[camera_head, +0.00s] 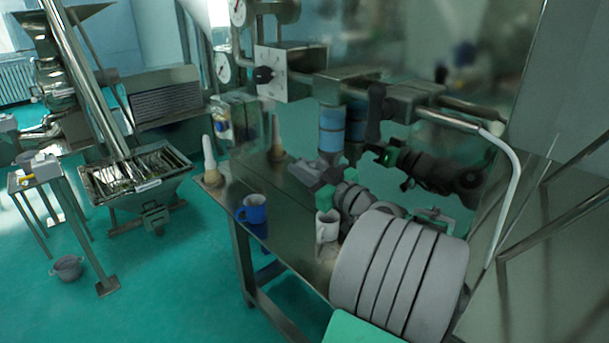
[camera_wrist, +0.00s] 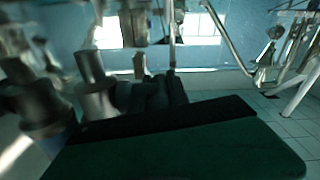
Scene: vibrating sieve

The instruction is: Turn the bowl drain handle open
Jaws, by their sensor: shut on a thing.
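The exact grip is small and partly hidden there. In the wrist view, a dark green surface (camera_wrist: 190,150) fills the bottom and blurred metal cylinders (camera_wrist: 95,85) stand at left; the handle's angle cannot be told.
A bent pipe (camera_head: 510,160) curves down at right. A hopper machine (camera_head: 135,180) stands at left, with open floor between.

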